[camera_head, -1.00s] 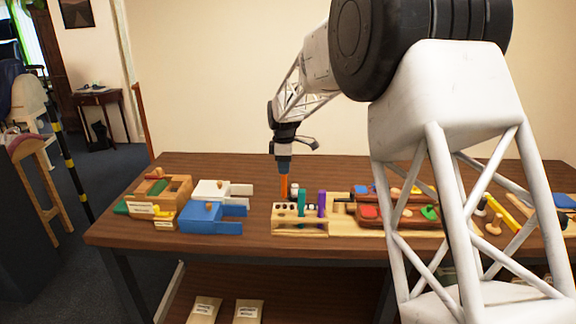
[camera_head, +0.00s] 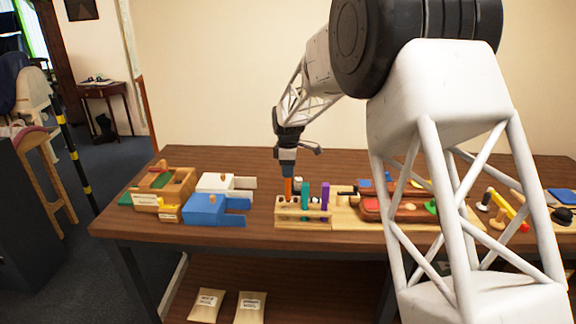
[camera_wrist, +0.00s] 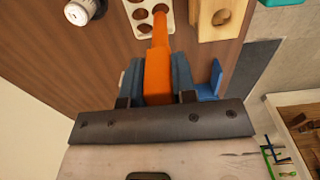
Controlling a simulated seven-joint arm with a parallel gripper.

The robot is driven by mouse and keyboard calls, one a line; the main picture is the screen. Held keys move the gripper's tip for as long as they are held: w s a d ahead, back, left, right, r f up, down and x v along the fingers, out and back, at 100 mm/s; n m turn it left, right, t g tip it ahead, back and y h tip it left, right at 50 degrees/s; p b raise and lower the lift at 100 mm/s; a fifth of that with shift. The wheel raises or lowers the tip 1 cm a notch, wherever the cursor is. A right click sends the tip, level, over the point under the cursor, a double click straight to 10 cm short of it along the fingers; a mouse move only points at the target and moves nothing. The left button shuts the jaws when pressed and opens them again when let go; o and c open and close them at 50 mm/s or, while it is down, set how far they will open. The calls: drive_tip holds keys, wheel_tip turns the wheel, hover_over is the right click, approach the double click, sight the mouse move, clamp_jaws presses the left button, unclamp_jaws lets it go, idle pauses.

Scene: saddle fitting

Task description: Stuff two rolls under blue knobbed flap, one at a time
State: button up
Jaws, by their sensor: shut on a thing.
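My gripper (camera_head: 288,176) is shut on an orange roll-like stick (camera_head: 289,188), held upright over the wooden rack (camera_head: 290,222). In the wrist view the orange stick (camera_wrist: 158,75) sits between my blue fingers (camera_wrist: 157,80), its thin end over a white plate with holes (camera_wrist: 140,22). I cannot tell whether its tip is in a hole. A teal stick (camera_head: 305,197) and a purple stick (camera_head: 325,197) stand upright in the rack. The blue box (camera_head: 203,214), with a small orange knob on its top, is left of the rack, apart from my gripper.
A white box (camera_head: 214,183) stands behind the blue one. A wooden box with labels (camera_head: 178,190) is at the far left. A wooden board with a dark red tray (camera_head: 385,211) is right of the rack. Paper packets (camera_head: 251,308) lie on the lower shelf.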

drive_tip(key=shift+f, duration=1.7)
idle(3.0)
drive_tip(key=shift+r, duration=0.15)
drive_tip(key=shift+r, duration=3.5)
drive_tip(key=shift+d, duration=0.1)
